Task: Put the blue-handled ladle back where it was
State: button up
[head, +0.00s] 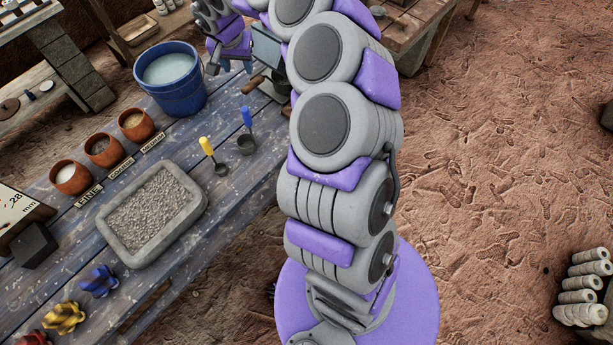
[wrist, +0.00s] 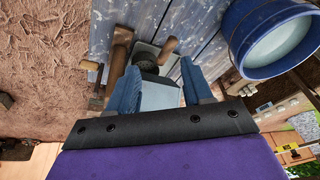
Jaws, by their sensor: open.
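The blue-handled ladle (head: 247,140) is on the blue-grey plank table (head: 235,195), its dark cup toward me and its blue handle pointing away. A yellow-handled ladle (head: 208,150) lies just left of it. My gripper (head: 230,66) is beyond both ladles, near the far right part of the table, apart from the blue-handled ladle. In the wrist view my gripper (wrist: 160,68) has its two blue fingers spread, with no ladle between them. The blue-handled ladle cannot be made out in the wrist view.
A blue bucket of pale liquid (head: 172,78) stands left of my gripper. Wooden-handled tools (wrist: 168,47) and a dark round thing lie beyond my fingers. Several clay bowls (head: 103,150) with labels and a stone tray of grit (head: 150,214) are on the table's left.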

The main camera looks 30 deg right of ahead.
jog(key=w+a+r+n+t, duration=0.1)
jog(key=w+r+t, duration=0.35)
jog(key=r, duration=0.55)
jog(key=w+a+r+t, duration=0.1)
jog(key=w+r+t, duration=0.3)
jog(key=r, duration=0.6)
jog(key=s+a+r+n+t+y, duration=0.1)
jog(key=s+a+r+n+y, duration=0.3)
jog(key=a, duration=0.3)
jog(key=s+a+r+n+t+y, duration=0.2)
jog(key=s+a+r+y, duration=0.1)
jog(key=s+a+r, duration=0.25)
jog(key=s+a+f+n+g+y, duration=0.35)
jog(key=s+a, duration=0.35)
jog(key=s, duration=0.3)
jog(key=s+d+f+g+h, duration=0.1)
jog(key=s+f+g+h, duration=0.1)
jog(key=s+f+g, duration=0.65)
jog(key=s+d+f+m+g+h, duration=0.1)
jog(key=s+d+f, duration=0.3)
jog(key=s, duration=0.4)
jog(key=s+d+f+m+g+h, duration=0.1)
jog(key=s+d+f+h, duration=0.2)
jog(key=s+d, duration=0.4)
jog(key=s+d+f+m+g+h, duration=0.1)
jog(key=s+d+f, duration=0.4)
jog(key=s, duration=0.5)
jog(key=shift+d+f+g+h, duration=0.25)
jog(key=shift+g+h, duration=0.3)
jog(key=shift+h, duration=0.5)
